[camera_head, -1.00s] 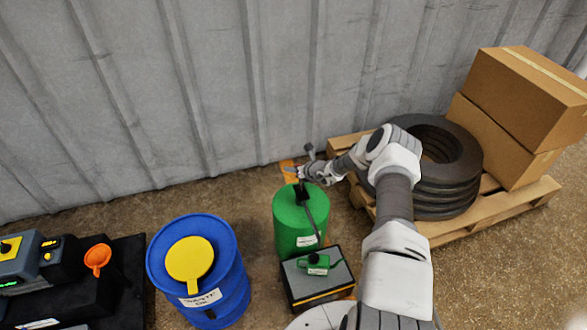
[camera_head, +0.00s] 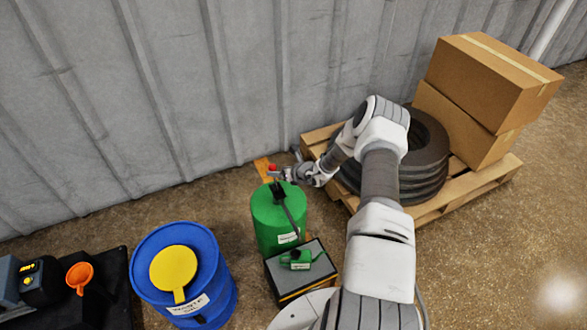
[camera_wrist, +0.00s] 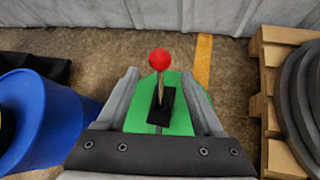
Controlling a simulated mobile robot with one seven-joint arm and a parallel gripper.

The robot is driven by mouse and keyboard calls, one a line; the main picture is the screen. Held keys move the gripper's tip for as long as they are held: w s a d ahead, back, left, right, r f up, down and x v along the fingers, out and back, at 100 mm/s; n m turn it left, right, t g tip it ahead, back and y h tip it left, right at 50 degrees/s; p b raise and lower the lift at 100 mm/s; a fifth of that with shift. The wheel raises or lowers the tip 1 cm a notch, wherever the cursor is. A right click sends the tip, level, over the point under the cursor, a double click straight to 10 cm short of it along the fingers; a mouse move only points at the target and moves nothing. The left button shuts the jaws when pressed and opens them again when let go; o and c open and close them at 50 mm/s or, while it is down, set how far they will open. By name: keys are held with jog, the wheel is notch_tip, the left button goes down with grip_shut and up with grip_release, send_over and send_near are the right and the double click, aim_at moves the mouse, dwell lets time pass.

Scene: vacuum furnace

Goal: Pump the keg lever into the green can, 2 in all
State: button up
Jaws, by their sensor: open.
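The green keg (camera_head: 272,232) stands on the floor with a black pump (camera_head: 277,191) on its top. A dark spout slopes from the pump down toward the small green can (camera_head: 300,257). The can sits on a grey-topped box (camera_head: 318,268) in front of the keg. The pump lever has a red knob (camera_head: 272,167), which also shows upright in the wrist view (camera_wrist: 159,59). My gripper (camera_wrist: 160,78) is open, its fingers spread on both sides of the lever, apart from it. In the head view, my gripper (camera_head: 280,172) is beside the knob.
A blue drum (camera_head: 218,260) with a yellow lid (camera_head: 174,268) stands left of the keg. A pallet (camera_head: 470,195) with stacked tyres (camera_head: 428,150) and cardboard boxes (camera_head: 490,78) is at the right. The metal wall (camera_head: 210,90) is close behind the keg.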

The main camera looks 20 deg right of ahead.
jog(key=p+v, duration=0.2)
jog(key=v, duration=0.7)
jog(key=shift+s, duration=0.3)
jog(key=shift+d, duration=0.1)
